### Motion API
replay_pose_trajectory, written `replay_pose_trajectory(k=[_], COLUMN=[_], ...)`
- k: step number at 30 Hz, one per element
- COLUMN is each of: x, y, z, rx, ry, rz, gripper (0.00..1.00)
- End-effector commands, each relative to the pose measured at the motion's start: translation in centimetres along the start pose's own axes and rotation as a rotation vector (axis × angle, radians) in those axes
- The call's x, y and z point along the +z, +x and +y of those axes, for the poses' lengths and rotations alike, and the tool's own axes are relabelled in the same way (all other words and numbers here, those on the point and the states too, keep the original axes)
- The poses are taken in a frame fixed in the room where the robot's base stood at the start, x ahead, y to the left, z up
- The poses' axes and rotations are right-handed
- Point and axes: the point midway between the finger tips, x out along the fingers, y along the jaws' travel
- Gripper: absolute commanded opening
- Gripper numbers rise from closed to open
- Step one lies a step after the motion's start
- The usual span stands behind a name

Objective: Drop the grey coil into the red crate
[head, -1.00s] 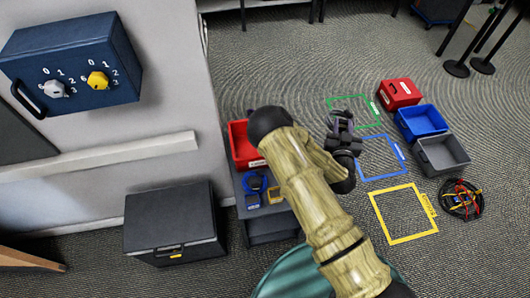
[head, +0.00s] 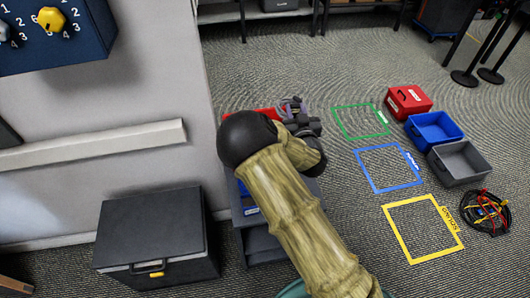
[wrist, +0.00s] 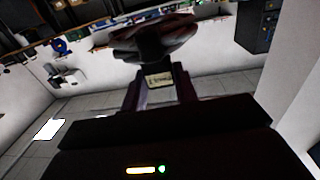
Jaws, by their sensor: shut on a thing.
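The grey coil (head: 293,104) shows in the head view as a small greyish loop at the end of my arm. My gripper (head: 300,122) is shut on it and holds it up. In the wrist view a dark shape, likely the coil (wrist: 155,35), sits at the tips of my gripper (wrist: 160,88), with a pale label below it. A red crate (head: 240,117) stands on the low dark table behind my arm, and only part of its rim shows. The coil is near its right end in the picture; I cannot tell whether it is over the opening.
A second red crate (head: 408,100), a blue crate (head: 435,131) and a grey crate (head: 460,162) stand on the floor at right. Green, blue and yellow floor outlines lie left of them. A cable bundle (head: 486,212) lies on the floor. A dark box (head: 155,235) stands by the wall.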

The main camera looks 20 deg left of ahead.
Motion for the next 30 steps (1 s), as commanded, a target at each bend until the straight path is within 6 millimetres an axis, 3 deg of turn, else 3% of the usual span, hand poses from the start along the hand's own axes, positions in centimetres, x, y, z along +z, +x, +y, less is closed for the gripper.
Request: replay_pose_trajectory(k=[1,13,30], x=[1.4,3.2,3.2], y=[0.4,2.0,2.1], z=[-0.9,-6.7,-7.3], rx=[-0.019,-0.135,-0.148], ry=[0.002,0.001,-0.001], rz=[0.005,0.004,0.000], gripper=[0.03,0.03,0.03])
